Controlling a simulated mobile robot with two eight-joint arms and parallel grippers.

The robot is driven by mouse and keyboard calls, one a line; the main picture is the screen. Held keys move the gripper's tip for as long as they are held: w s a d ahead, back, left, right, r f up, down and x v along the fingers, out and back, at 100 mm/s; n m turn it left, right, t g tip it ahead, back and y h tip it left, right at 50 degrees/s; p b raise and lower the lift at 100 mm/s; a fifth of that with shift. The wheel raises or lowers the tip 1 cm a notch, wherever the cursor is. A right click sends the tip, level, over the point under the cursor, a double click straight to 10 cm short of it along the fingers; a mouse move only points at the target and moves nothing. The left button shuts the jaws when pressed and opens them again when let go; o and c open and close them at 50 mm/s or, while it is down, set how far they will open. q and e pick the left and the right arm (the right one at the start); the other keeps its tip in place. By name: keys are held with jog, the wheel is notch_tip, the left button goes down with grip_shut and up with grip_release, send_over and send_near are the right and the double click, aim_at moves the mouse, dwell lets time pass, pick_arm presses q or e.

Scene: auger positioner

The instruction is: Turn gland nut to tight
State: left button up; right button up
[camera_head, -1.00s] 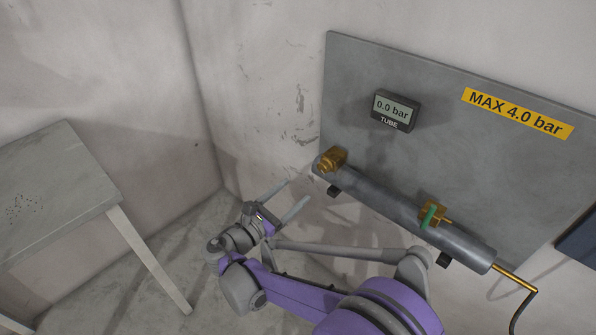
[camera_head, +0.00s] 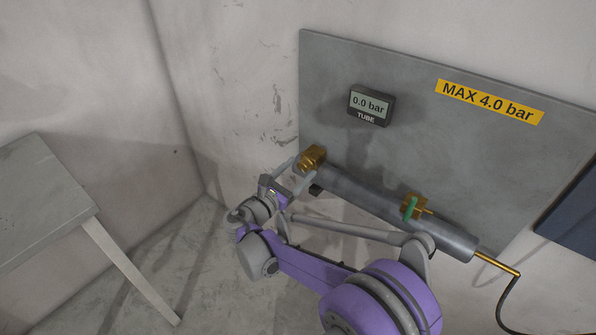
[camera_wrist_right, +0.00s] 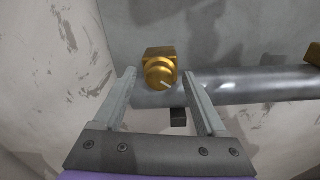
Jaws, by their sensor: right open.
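The brass gland nut (camera_head: 313,156) sits at the upper left end of the grey tube (camera_head: 361,196), which is mounted on the wall panel. My right gripper (camera_head: 302,167) is open, with its two fingers pointing at the nut from the lower left. In the right wrist view the nut (camera_wrist_right: 160,72) appears between the fingertips (camera_wrist_right: 157,77), with a gap on each side. A pale line marks its round face. I cannot tell whether the fingertips reach past the nut in depth. My left gripper is not in view.
A green-handled brass valve (camera_head: 411,207) sits further right along the tube. The gauge (camera_head: 370,105) reads 0.0 bar, and a yellow label (camera_head: 490,102) says MAX 4.0 bar. A brass pipe (camera_head: 497,263) leaves the tube's right end. A grey table (camera_head: 40,205) stands at left.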

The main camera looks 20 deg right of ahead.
jog(key=shift+c, duration=0.3)
grip_shut()
jog(key=shift+m, duration=0.4)
jog(key=m+p, duration=0.1)
jog(key=m, duration=0.3)
jog(key=shift+m, duration=0.4)
jog(key=m+p, duration=0.1)
jog(key=m, duration=0.5)
jog(key=shift+f+m, duration=0.15)
jog(key=shift+m, duration=0.15)
jog(key=shift+o, duration=0.3)
grip_release()
